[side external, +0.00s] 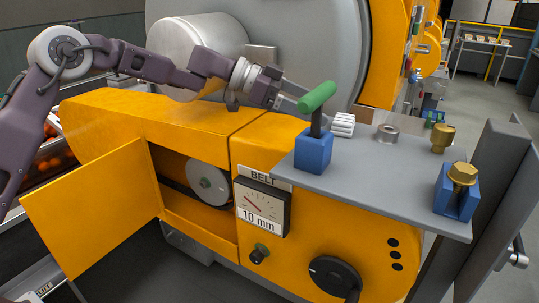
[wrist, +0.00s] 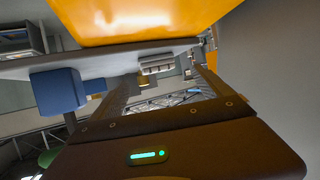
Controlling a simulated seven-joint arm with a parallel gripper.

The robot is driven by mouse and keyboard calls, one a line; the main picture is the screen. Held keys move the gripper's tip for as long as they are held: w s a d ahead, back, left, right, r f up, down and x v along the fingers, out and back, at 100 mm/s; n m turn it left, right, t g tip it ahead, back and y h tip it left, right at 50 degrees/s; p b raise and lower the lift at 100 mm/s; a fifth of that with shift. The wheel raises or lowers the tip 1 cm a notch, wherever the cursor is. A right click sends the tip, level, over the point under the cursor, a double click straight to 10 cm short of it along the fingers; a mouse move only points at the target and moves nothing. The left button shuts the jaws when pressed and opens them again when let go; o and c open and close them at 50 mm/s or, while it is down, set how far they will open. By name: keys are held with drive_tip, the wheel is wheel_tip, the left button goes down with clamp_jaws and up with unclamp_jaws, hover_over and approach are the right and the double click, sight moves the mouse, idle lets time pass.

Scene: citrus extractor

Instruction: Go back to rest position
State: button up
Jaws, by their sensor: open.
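My gripper (side external: 296,100) is at the right end of my arm, over the left end of the grey shelf and behind the green-handled tool (side external: 317,97). In the wrist view, the two dark fingers of my gripper (wrist: 162,82) stand apart with nothing held between them. A white ribbed cylinder (side external: 342,124) lies on the shelf just past the fingers. It also shows in the wrist view (wrist: 158,64), beyond the gap. The green handle hides part of the fingers in the side view, so I cannot tell whether they touch the cylinder.
The grey shelf (side external: 400,185) bears a blue block (side external: 313,151) holding the tool, a grey ring (side external: 387,133), a brass piece (side external: 442,139) and a blue holder (side external: 452,204) with a brass bolt. The orange cabinet door (side external: 95,215) stands open. A grey drum (side external: 198,45) is behind my arm.

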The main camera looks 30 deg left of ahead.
drive_tip(key=s+a+r+n+g+y, duration=0.1)
drive_tip(key=s+a+n+y, duration=0.3)
drive_tip(key=s, duration=1.1)
drive_tip(key=s+a+r+n+g+y, duration=0.15)
drive_tip(key=s+a+y, duration=0.3)
drive_tip(key=s, duration=0.95)
drive_tip(key=s+a+f+n+t+y, duration=0.1)
drive_tip(key=s+a+f+n+y, duration=0.1)
drive_tip(key=s, duration=0.5)
drive_tip(key=s+a+f+n+t+y, duration=0.1)
drive_tip(key=s+a+f+n, duration=0.4)
drive_tip(key=s, duration=0.3)
drive_tip(key=shift+a+y, duration=0.35)
drive_tip(key=shift+a, duration=0.25)
drive_tip(key=shift+r, duration=0.1)
